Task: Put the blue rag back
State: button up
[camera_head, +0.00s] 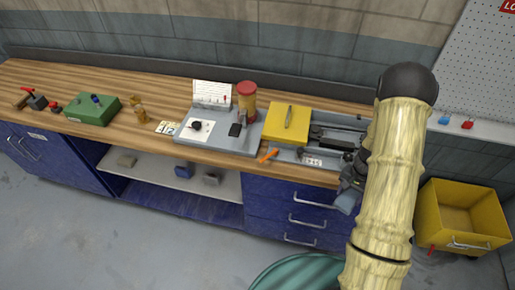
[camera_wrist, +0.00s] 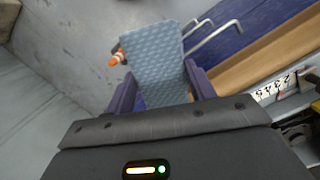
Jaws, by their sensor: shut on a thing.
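The blue rag (camera_wrist: 157,58) is pale blue with a quilted pattern. In the wrist view it is pinched between the two fingers of my gripper (camera_wrist: 160,85) and stretches out beyond them. In the head view a small part of the rag (camera_head: 346,200) shows below my gripper (camera_head: 352,182), in front of the bench's blue drawers and beside its right front edge. My arm hides part of the gripper and the bench's right end.
The wooden bench (camera_head: 65,82) carries a green box (camera_head: 92,109), a red-topped canister (camera_head: 247,100), a yellow block (camera_head: 287,122) and a grey machine (camera_head: 335,132). A yellow bin (camera_head: 427,220) stands on the floor at right. A teal round thing (camera_head: 295,275) is at the bottom.

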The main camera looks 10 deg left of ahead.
jog(key=a+f+n+b, duration=0.5)
jog(key=a+f+n, duration=0.1)
jog(key=a+f, duration=0.5)
jog(key=shift+w+a+f+n+h, duration=0.15)
jog(key=shift+a+f+n+h, duration=0.2)
jog(key=shift+f, duration=0.55)
